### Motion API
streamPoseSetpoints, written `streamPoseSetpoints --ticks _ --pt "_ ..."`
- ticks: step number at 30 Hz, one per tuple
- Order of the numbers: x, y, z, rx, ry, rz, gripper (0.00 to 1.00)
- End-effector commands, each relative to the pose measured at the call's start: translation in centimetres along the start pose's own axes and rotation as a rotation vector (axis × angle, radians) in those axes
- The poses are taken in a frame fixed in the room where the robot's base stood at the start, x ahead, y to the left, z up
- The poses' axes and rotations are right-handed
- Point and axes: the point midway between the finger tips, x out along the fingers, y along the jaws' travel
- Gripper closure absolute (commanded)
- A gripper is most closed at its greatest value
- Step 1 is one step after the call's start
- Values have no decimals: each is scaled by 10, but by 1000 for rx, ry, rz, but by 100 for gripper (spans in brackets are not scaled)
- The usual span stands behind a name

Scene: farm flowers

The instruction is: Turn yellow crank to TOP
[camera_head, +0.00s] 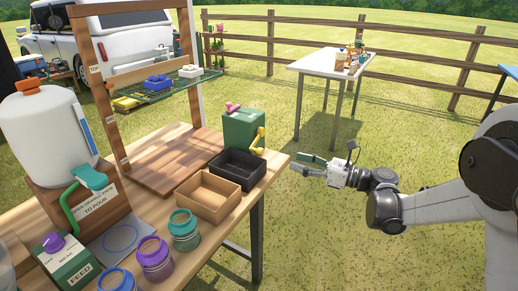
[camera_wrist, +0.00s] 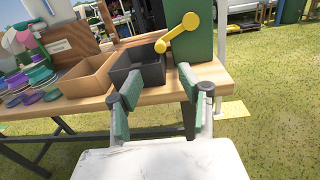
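The yellow crank (camera_head: 259,140) is on the side of a green box (camera_head: 240,130) at the far right corner of the wooden table. My gripper (camera_head: 300,164) is beyond the table's right edge, apart from the crank. In the wrist view my gripper (camera_wrist: 154,98) has its green-padded fingers spread with nothing between them, below and in front of the crank.
A black tray (camera_head: 238,170) and a tan tray (camera_head: 207,196) sit beside the green box. A pink knob (camera_head: 233,108) tops the box. Jars (camera_head: 184,228), a white dispenser (camera_head: 44,130) and a wooden frame (camera_head: 104,90) occupy the table.

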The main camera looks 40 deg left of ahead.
Motion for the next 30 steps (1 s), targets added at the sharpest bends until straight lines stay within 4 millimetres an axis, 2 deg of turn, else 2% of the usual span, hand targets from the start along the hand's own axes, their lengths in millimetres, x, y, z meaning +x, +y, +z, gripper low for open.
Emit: streamPoseSetpoints --ticks 7,21,25,30 --pt "22 0 -2 15 1 1 62" --pt "107 1 -2 13 1 2 62" --pt "124 0 -1 13 1 1 62" --pt "135 0 -1 13 1 0 62"
